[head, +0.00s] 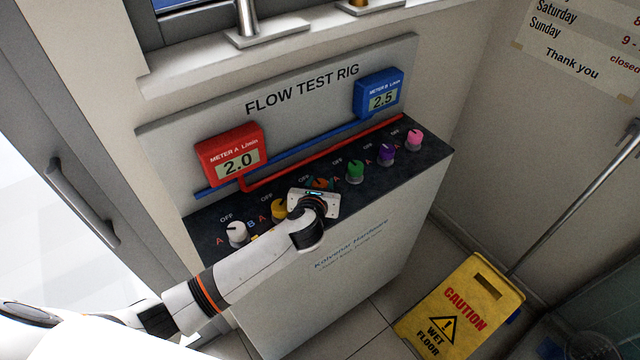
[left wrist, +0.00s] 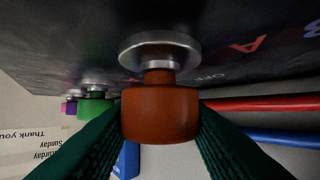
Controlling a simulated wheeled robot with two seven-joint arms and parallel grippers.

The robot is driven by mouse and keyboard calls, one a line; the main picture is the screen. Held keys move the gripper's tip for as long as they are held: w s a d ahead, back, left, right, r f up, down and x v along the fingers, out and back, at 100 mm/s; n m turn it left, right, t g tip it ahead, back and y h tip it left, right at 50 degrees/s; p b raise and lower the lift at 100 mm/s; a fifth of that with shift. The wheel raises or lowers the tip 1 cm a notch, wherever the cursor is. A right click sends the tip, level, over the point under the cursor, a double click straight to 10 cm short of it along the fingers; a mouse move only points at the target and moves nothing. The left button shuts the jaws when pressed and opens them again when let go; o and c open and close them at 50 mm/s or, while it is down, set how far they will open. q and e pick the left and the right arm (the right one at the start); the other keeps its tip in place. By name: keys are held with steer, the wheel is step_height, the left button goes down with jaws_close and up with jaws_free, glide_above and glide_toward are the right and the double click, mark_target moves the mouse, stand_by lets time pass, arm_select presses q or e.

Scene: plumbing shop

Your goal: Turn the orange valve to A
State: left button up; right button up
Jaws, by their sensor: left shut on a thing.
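The orange valve (head: 321,183) sits on the dark top of the flow test rig, between the yellow and green valves. In the head view my left gripper and wrist hide most of it. In the left wrist view the orange valve knob (left wrist: 160,113) fills the middle, below a silver collar. My left gripper (left wrist: 160,135) has one dark green finger on each side of the knob and is shut on it. A letter A (left wrist: 243,47) shows on the panel beside it. I cannot tell where the knob points. My right gripper is not in view.
White (head: 237,232), yellow (head: 280,208), green (head: 355,171), purple (head: 387,154) and pink (head: 414,139) valves stand in the same row. Red meter A (head: 233,154) reads 2.0; blue meter B (head: 379,93) reads 2.5. A yellow wet-floor sign (head: 461,308) stands at the right.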

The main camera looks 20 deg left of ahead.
arm_select(q)
steer(key=n+g+y+p, duration=0.1)
steer(key=n+y+p, duration=0.1)
steer(key=n+y, duration=0.1)
steer(key=shift+d+r+y, duration=0.1)
steer(key=shift+d+y, duration=0.05)
steer(key=shift+y, duration=0.25)
steer(key=shift+n+g+y, duration=0.5)
steer(key=shift+n+y, duration=0.4)
steer(key=shift+n, duration=0.2)
steer(key=shift+n+g+y+p, duration=0.3)
steer(key=shift+n+g+y, duration=0.4)
steer(key=shift+n+y, duration=0.2)
steer(key=shift+n+g+y, duration=0.7)
steer(key=shift+n+g, duration=0.1)
steer(key=shift+n, duration=0.1)
steer(key=shift+n+g+y+b, duration=0.75)
steer(key=shift+n+g+y, duration=0.05)
steer(key=shift+n+g, duration=0.6)
